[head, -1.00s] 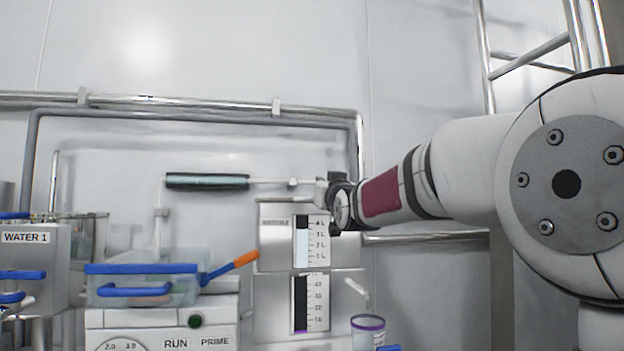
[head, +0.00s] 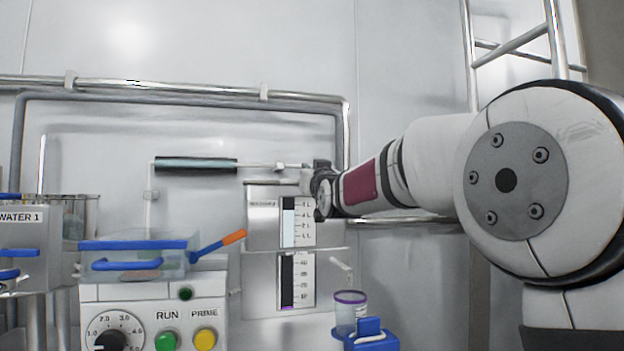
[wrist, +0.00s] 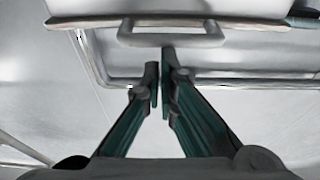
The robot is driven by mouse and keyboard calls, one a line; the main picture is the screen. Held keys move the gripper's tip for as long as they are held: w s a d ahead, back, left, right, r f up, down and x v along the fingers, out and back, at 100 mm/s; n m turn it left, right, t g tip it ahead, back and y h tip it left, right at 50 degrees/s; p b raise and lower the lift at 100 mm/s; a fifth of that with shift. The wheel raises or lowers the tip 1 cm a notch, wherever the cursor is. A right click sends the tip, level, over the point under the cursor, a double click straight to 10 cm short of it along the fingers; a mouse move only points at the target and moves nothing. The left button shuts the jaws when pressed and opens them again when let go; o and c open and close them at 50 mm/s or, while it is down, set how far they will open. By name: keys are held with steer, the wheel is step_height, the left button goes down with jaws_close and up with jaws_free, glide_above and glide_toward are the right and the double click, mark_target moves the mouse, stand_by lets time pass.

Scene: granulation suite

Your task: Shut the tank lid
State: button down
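The tank (head: 265,228) is a pale grey box with a level gauge, against the back wall in the head view. A thin flat edge (head: 262,183), which looks like its lid, runs along its top; I cannot tell how far open the lid is. In the wrist view a pale panel (wrist: 90,8) with a U-shaped handle (wrist: 130,40) fills the top. My gripper's green fingers (wrist: 159,65) point at the handle, nearly together, with a thin slit and nothing between them. In the head view my gripper (head: 310,178) is at the tank's upper right, its fingertips hard to make out.
A clear box with a blue-edged lid (head: 135,244) sits on the pump unit (head: 130,292). An orange-tipped blue handle (head: 220,243) leans beside it. A purple-rimmed cup (head: 350,315) stands below the tank on the right. The WATER 1 tank (head: 25,240) is at left. Pipes (head: 190,93) cross the wall.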

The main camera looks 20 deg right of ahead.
steer(key=s+f+g+p, duration=0.1)
steer(key=s+f+g, duration=0.5)
steer(key=s+f, duration=0.8)
steer(key=s+f+g+p, duration=0.1)
steer(key=s+f+g, duration=0.5)
steer(key=s+f, duration=0.8)
steer(key=s+f+g, duration=0.4)
steer(key=s, duration=1.1)
steer(key=s+f+g, duration=0.4)
steer(key=s, duration=1.2)
step_height(320, 180, up, 34)
steer(key=t+p, duration=0.3)
steer(key=p, duration=2.9)
steer(key=shift+s+f, duration=0.25)
steer(key=shift+s, duration=0.05)
steer(key=shift+a, duration=0.1)
